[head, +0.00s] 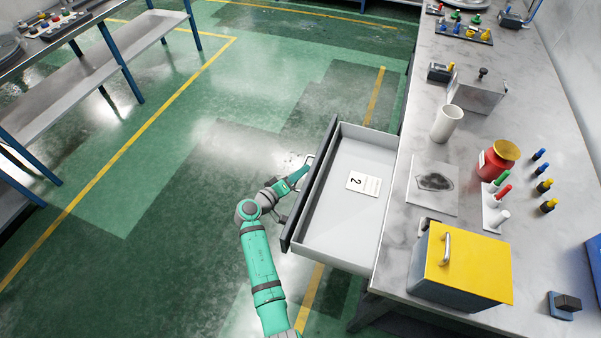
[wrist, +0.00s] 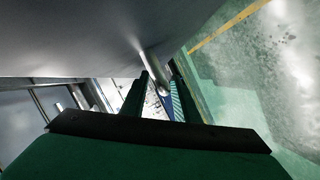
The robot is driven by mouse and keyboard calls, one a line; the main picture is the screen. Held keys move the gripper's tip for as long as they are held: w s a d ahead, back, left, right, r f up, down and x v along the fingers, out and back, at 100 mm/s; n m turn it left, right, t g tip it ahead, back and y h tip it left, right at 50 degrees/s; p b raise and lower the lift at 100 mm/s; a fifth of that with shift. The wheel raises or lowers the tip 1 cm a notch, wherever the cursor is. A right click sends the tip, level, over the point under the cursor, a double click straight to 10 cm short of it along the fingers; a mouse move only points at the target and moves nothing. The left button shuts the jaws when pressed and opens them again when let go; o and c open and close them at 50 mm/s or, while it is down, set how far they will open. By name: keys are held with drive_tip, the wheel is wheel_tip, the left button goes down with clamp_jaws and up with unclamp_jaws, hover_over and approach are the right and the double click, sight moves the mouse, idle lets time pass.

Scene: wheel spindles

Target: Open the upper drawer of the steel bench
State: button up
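The upper drawer (head: 335,232) of the steel bench (head: 400,210) is pulled well out to the left of the bench. It is a pale tray with a dark front and a label marked 2 on its floor. My gripper (head: 303,172) is at the outer side of the drawer front, at the far end of its handle (head: 309,159), and partly hidden. In the wrist view, the fingers of my gripper (wrist: 160,80) stand on either side of the grey handle bar (wrist: 154,66) and appear shut on it.
On the bench top stand a yellow-lidded box (head: 465,265), a red jar (head: 495,160), a white cup (head: 446,124) and several small coloured parts. A shelving bench (head: 85,85) stands at the left. The green floor between is clear.

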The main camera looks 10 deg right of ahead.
drive_tip(key=v, duration=1)
drive_tip(key=shift+s, duration=0.3)
drive_tip(key=shift+w+a, duration=0.1)
